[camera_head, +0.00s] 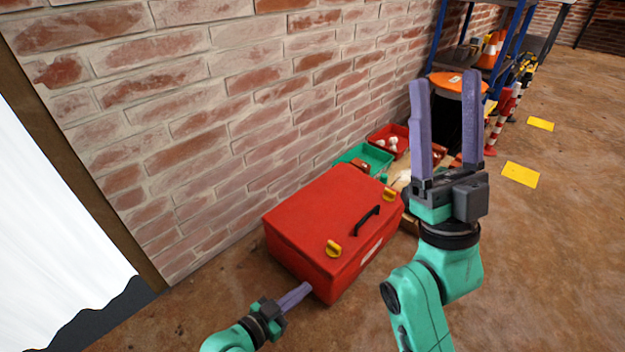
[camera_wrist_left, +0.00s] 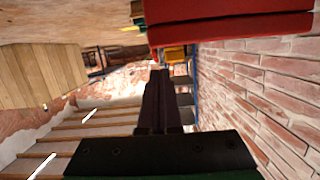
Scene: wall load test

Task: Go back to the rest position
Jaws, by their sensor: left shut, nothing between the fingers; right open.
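My left gripper (camera_head: 304,290) is low at the bottom of the head view, beside the near lower corner of a red toolbox (camera_head: 318,222). Its purple fingers are together with nothing between them; whether they touch the box cannot be told. In the left wrist view the shut fingers (camera_wrist_left: 157,85) point ahead, with the red box (camera_wrist_left: 230,22) above them. My right gripper (camera_head: 422,88) is raised at the right of the box, fingers pointing up, apart and empty. The toolbox has a black handle and yellow latches, and its lid is closed.
A brick wall (camera_head: 215,95) runs behind the box. Beyond the box are a green bin (camera_head: 366,158), a red bin (camera_head: 403,139), an orange-topped barrel (camera_head: 452,84) and a blue-framed shelf (camera_head: 437,37). Yellow floor markers (camera_head: 521,174) lie at right, where the floor is mostly open.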

